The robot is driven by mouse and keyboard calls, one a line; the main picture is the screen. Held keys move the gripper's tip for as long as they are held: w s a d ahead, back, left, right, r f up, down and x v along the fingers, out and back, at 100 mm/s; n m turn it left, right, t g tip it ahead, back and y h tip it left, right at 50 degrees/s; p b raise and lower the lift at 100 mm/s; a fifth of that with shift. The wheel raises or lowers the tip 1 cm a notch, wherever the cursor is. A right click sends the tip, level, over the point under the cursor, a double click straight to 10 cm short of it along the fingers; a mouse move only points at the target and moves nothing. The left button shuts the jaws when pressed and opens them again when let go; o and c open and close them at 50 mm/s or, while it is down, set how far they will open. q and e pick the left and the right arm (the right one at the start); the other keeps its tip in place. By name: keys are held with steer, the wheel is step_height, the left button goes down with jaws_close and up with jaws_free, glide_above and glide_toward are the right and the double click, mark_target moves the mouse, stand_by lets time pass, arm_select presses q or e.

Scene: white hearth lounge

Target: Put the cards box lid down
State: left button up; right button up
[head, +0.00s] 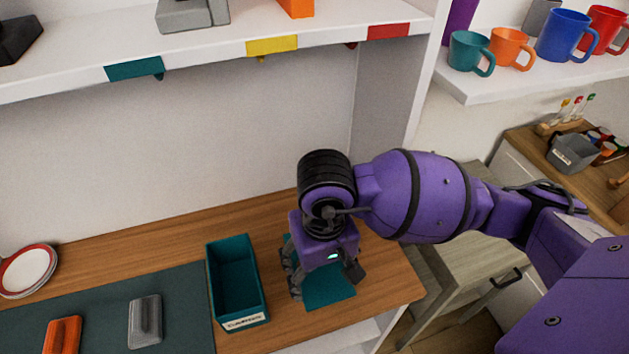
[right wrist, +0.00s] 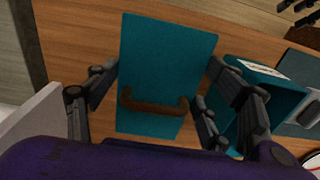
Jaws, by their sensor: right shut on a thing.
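A flat teal lid (head: 330,290) with a brown bar handle (right wrist: 152,106) is below my right gripper (head: 325,280), to the right of an open teal box (head: 239,318). In the right wrist view the lid (right wrist: 165,60) lies between the fingers of my right gripper (right wrist: 152,100), which is shut on the handle. I cannot tell whether the lid touches the wooden counter or is just above it. The box has a white label on its front and shows partly in the right wrist view (right wrist: 270,88). My left gripper is not in view.
On the counter (head: 275,212) lies a dark mat (head: 100,290) with a grey block (head: 145,320) and an orange block (head: 63,335). White plates (head: 28,270) stand at the far left. A shelf (head: 210,50) hangs above; mugs stand on another shelf at upper right.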

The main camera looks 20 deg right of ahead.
mark_target(325, 271)
steer(key=w+f, duration=0.1)
steer(key=d+f, duration=0.1)
steer(key=f, duration=0.1)
steer(key=w+f, duration=0.1)
steer(key=shift+w+d+f, duration=0.2)
steer(key=shift+w+d, duration=0.15)
steer(key=shift+w+d+f, duration=0.1)
steer(key=shift+f, duration=0.8)
steer(key=shift+w+d+f, duration=0.1)
steer(key=shift+f, duration=0.75)
steer(key=shift+f, duration=0.15)
steer(key=o, duration=1.2)
steer(key=shift+a, duration=0.1)
steer(key=shift+c, duration=0.2)
step_height(325, 271, up, 12)
steer(key=shift+r, duration=0.2)
